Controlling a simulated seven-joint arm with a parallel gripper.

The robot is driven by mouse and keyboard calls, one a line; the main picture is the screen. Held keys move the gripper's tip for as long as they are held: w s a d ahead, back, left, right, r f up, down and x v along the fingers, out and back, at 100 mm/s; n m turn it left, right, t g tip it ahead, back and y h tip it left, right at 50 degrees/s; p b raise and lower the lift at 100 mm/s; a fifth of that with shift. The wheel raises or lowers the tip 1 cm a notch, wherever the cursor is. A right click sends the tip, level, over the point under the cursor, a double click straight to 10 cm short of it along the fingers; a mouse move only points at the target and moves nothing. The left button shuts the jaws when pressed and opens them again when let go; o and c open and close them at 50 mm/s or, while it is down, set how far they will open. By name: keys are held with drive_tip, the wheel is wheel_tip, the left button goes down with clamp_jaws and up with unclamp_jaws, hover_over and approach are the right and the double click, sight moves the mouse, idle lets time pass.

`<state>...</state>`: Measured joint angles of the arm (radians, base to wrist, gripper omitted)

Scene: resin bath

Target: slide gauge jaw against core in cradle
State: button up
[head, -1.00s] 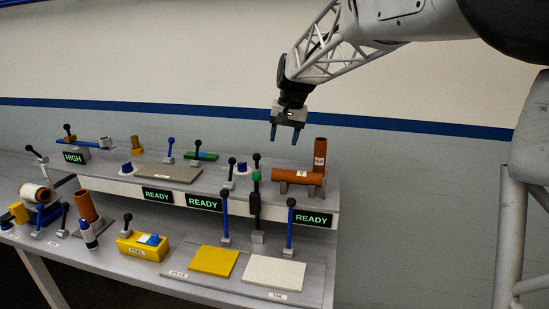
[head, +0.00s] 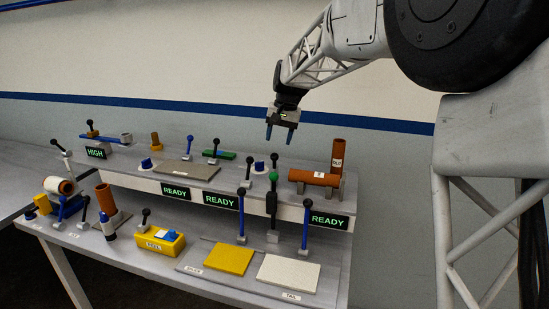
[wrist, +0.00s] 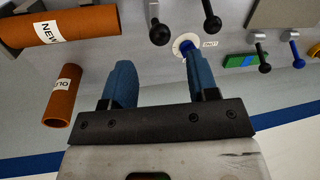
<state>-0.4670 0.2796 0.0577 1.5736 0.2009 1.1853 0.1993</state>
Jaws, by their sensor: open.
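A brown core (head: 313,178) labelled NEW lies sideways on a grey cradle (head: 336,190) at the right end of the raised shelf. It also shows at the top left of the wrist view (wrist: 90,24). A second brown tube (head: 338,152), labelled OLD, stands upright behind it and shows in the wrist view (wrist: 63,92). I cannot tell which part is the gauge jaw. My gripper (head: 280,134) is open and empty, with blue fingers pointing down, above and left of the core. In the wrist view the gripper (wrist: 158,66) has nothing between its fingers.
Black-knobbed levers (head: 275,162) and a green-knobbed one (head: 272,190) stand near the core. A blue button (wrist: 188,46) shows beyond the right finger. A grey plate (head: 187,170) and a green block (head: 218,154) are further left. Yellow (head: 230,259) and white pads (head: 288,273) lie below.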

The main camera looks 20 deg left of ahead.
sight(275, 155)
drive_tip(key=shift+s+a+f, duration=0.1)
drive_tip(key=shift+a+f, duration=0.15)
drive_tip(key=shift+f, duration=0.95)
drive_tip(key=shift+a+f, duration=0.2)
drive_tip(key=shift+f, duration=1.05)
drive_tip(key=shift+s+a+f, duration=0.1)
drive_tip(key=shift+a+f, duration=0.15)
drive_tip(key=shift+f, duration=0.95)
clamp_jaws()
